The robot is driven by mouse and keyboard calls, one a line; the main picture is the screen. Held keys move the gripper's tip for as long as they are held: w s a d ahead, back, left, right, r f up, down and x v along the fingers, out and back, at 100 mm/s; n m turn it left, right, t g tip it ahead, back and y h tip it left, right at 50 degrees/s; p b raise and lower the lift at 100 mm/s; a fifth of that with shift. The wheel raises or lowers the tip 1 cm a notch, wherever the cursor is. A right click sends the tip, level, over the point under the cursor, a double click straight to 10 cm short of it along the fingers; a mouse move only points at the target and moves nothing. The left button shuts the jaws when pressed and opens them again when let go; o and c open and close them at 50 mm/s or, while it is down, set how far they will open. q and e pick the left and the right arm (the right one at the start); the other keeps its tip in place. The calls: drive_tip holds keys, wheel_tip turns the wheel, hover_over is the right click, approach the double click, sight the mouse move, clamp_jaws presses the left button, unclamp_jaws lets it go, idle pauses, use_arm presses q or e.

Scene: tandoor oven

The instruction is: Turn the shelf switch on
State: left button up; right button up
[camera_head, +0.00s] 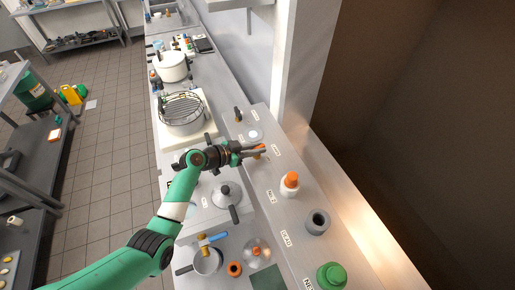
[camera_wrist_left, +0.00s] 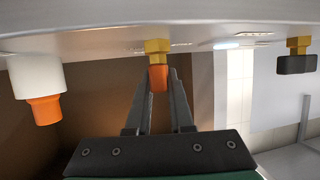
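In the left wrist view, a small switch with a brass base and an orange tip (camera_wrist_left: 158,78) stands out from the grey shelf surface (camera_wrist_left: 90,22). My left gripper (camera_wrist_left: 160,88) has one finger on each side of the orange tip. The fingers are apart, and I cannot tell whether they touch it. In the head view, my left gripper (camera_head: 262,150) is over the shelf (camera_head: 268,195), with a bit of the orange tip (camera_head: 260,147) showing at its fingers. They hide the rest of the switch. My right gripper is not in view.
A white bottle with an orange cap (camera_head: 290,183), a grey cup (camera_head: 317,222) and a green-topped container (camera_head: 331,276) stand along the shelf. A dark-handled brass valve (camera_head: 238,113) stands further back. A lidded pot (camera_head: 226,194) sits on the lower counter.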

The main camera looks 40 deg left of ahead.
use_arm(q)
clamp_jaws()
